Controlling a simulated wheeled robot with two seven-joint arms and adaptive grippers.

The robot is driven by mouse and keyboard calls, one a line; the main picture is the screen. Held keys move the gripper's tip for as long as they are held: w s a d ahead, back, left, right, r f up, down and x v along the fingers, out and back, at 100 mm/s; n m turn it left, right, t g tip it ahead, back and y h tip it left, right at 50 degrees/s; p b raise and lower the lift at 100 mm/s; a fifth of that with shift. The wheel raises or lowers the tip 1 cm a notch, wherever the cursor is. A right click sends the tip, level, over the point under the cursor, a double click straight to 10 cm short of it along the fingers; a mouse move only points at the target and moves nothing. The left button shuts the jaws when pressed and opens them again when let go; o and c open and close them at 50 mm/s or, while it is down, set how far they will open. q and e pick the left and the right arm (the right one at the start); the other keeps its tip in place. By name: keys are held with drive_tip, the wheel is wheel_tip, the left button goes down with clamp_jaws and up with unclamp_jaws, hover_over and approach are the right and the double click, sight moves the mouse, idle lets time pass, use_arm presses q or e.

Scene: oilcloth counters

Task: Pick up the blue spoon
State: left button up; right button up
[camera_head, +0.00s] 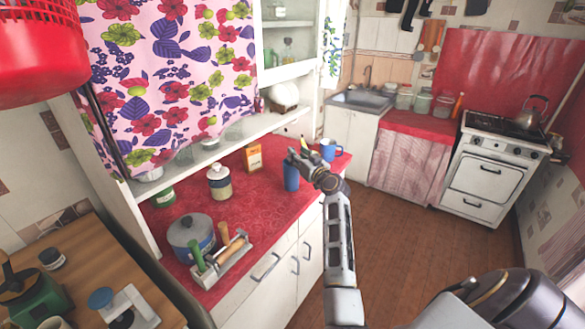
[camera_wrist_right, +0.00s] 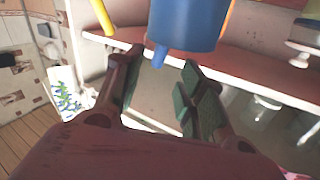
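A blue cup-like container (camera_head: 291,178) stands on the red counter (camera_head: 262,207), just below my right gripper (camera_head: 300,160) in the head view. In the right wrist view, the blue container (camera_wrist_right: 190,22) hangs in from the top edge. A short blue stub (camera_wrist_right: 158,57) shows at its rim; it may be an end of the blue spoon, but I cannot tell. My right gripper (camera_wrist_right: 162,62) is open, with the stub between its fingertips and no clear contact. No whole spoon is visible. My left gripper is not in view.
A blue mug (camera_head: 329,149) stands just right of the gripper, and an orange box (camera_head: 253,156) to its left. A lidded jar (camera_head: 219,182), a pot (camera_head: 188,238) and a rack of utensils (camera_head: 222,262) stand further left. A shelf (camera_head: 215,150) runs behind.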

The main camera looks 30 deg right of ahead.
drive_tip(key=shift+w, duration=0.1)
drive_tip(key=shift+w+d+f+p, duration=0.15)
drive_tip(key=shift+w+p, duration=0.2)
drive_tip(key=shift+w, duration=0.95)
drive_tip(key=shift+w+d+f+p, duration=0.15)
drive_tip(key=shift+w+p, duration=0.15)
drive_tip(key=shift+w, duration=0.95)
clamp_jaws()
